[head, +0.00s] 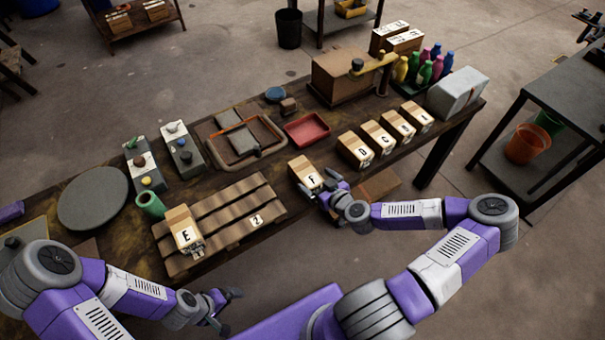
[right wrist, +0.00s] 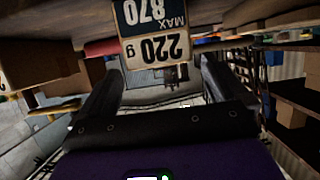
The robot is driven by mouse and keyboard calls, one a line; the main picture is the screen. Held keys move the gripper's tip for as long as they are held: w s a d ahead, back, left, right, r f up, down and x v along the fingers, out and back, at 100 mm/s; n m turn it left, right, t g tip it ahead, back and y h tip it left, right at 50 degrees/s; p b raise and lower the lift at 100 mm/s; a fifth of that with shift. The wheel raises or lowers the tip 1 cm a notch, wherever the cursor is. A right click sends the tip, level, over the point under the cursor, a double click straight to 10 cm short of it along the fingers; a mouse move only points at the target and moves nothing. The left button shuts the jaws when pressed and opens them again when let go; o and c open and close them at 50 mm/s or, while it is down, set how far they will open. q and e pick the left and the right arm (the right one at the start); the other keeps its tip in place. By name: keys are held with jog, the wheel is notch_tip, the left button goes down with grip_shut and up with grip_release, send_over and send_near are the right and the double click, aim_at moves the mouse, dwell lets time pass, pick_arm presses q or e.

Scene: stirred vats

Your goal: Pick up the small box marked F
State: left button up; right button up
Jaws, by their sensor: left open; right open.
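The small box marked F (head: 304,171) is a tan carton with a white label, standing near the front edge of the workbench. My right gripper (head: 323,187) is open at the box's near end, its fingers close to the two sides. Contact is not clear. In the right wrist view, an upside-down tag reading 220 g (right wrist: 157,50) shows between the open fingers (right wrist: 157,82), below a blue MAX 870 plate (right wrist: 150,15). My left gripper (head: 228,309) is open and empty in front of the bench.
Box E (head: 183,228) stands on a slatted wooden pallet (head: 232,205) to the left. Boxes D (head: 354,149), C and others line up to the right. A red tray (head: 307,129) lies behind box F. The workbench (head: 268,167) has a small bare strip left of box F.

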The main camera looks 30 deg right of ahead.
aim_at(312, 179)
jog(key=x, duration=0.2)
jog(key=b+x, duration=0.1)
jog(key=x, duration=0.1)
jog(key=shift+a+f, duration=0.1)
jog(key=shift+f, duration=0.35)
jog(key=shift+w+f, duration=0.1)
jog(key=shift+w, duration=0.4)
jog(key=c, duration=1.1)
jog(key=shift+c, duration=0.5)
